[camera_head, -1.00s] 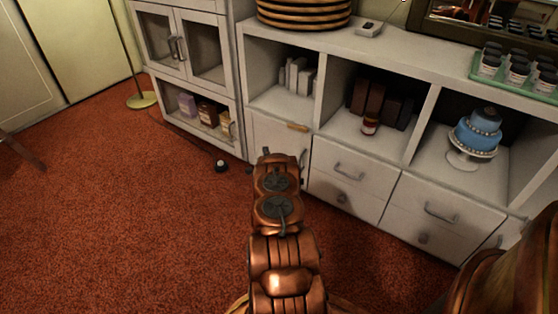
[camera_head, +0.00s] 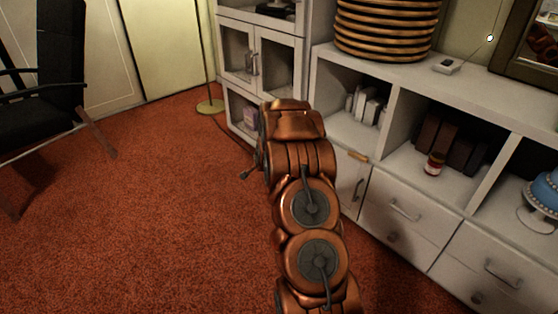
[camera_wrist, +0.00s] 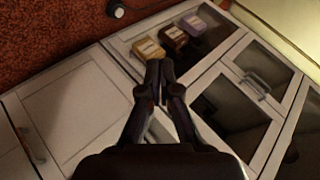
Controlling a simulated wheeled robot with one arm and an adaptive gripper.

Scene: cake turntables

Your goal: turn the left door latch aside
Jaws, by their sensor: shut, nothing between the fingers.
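A small wooden latch (camera_head: 358,156) lies across the top edge of a white cabinet door (camera_head: 348,180) in the head view. The door has a grey upright handle on its right side. In the wrist view the white door (camera_wrist: 75,105) fills the left, and the latch is not visible; the part of the door behind my gripper is hidden. My gripper (camera_wrist: 158,72) is shut and empty, its dark fingertips together in front of the cabinet fronts. In the head view my copper arm hides the gripper and the left part of the door.
A taller cabinet with glass doors (camera_head: 276,62) stands left of the low cabinet, with boxes (camera_wrist: 205,32) on its lower shelf. A dark chair (camera_head: 45,85) stands at left. A round object (camera_wrist: 116,10) lies on the carpet. Red carpet (camera_head: 130,220) is clear at left.

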